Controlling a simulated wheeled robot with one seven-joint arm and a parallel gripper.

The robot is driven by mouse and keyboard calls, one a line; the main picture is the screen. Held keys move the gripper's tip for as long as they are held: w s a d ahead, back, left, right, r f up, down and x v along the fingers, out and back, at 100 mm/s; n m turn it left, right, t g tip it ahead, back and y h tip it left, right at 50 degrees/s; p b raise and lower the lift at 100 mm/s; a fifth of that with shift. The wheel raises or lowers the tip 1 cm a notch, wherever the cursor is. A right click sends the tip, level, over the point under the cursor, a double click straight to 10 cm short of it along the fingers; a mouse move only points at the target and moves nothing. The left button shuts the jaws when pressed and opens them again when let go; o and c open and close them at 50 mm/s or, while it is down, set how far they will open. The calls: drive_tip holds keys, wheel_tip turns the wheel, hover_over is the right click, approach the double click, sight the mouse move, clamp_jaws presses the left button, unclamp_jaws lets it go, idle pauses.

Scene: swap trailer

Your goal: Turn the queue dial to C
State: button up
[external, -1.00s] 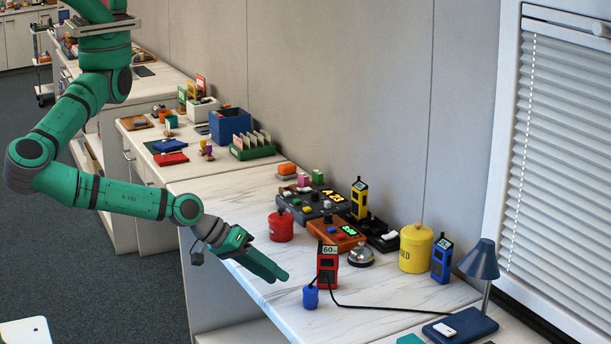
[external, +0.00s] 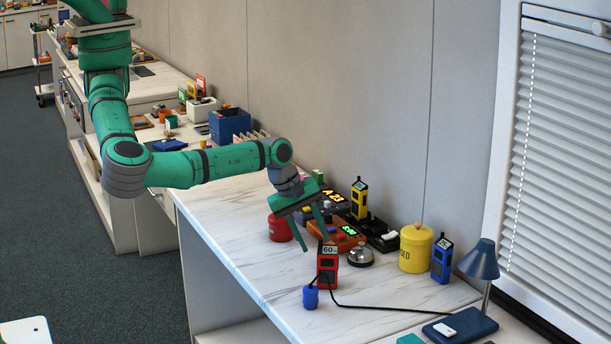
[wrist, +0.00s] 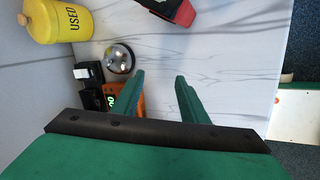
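A dark console with an orange "A 23" readout (external: 334,196) stands against the wall in the external view, partly hidden behind my gripper. An orange box with a green readout (external: 352,241) is in front of it; a bit of this box (wrist: 140,106) shows beside a finger in the wrist view. I cannot make out the queue dial or its letters; my gripper may cover it. My gripper (external: 314,242) is open, its fingers pointing down near the orange box and the red canister. In the wrist view the open fingers (wrist: 159,80) have only bare counter between them.
A red canister (external: 279,229) is left of the fingers. A silver bell (external: 361,256), a red handheld device (external: 327,272), a yellow canister (external: 415,250) and a yellow handheld device (external: 359,202) stand nearby. The counter's front left (external: 230,235) is clear.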

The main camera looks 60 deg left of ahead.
drive_tip(key=w+a+r, duration=0.1)
drive_tip(key=w+a, duration=0.2)
drive_tip(key=w+a+r+y, duration=0.1)
drive_tip(key=w+a, duration=0.2)
drive_tip(key=w+a+r+m+y, duration=0.1)
drive_tip(key=w+a, duration=0.2)
drive_tip(key=a, duration=0.1)
drive_tip(key=shift+w+a+r, duration=0.1)
drive_tip(key=shift+w+r, duration=0.05)
drive_tip(key=shift+w, duration=0.25)
drive_tip(key=w+a+r+g+y, duration=0.1)
drive_tip(key=w+a+r+y, duration=0.15)
drive_tip(key=a, duration=0.55)
drive_tip(key=w+a+r+g+y, duration=0.15)
drive_tip(key=w+a, duration=0.25)
drive_tip(key=a, duration=0.4)
drive_tip(key=shift+m, duration=0.3)
drive_tip(key=x, duration=1)
drive_tip(key=shift+h, duration=0.3)
clamp_jaws()
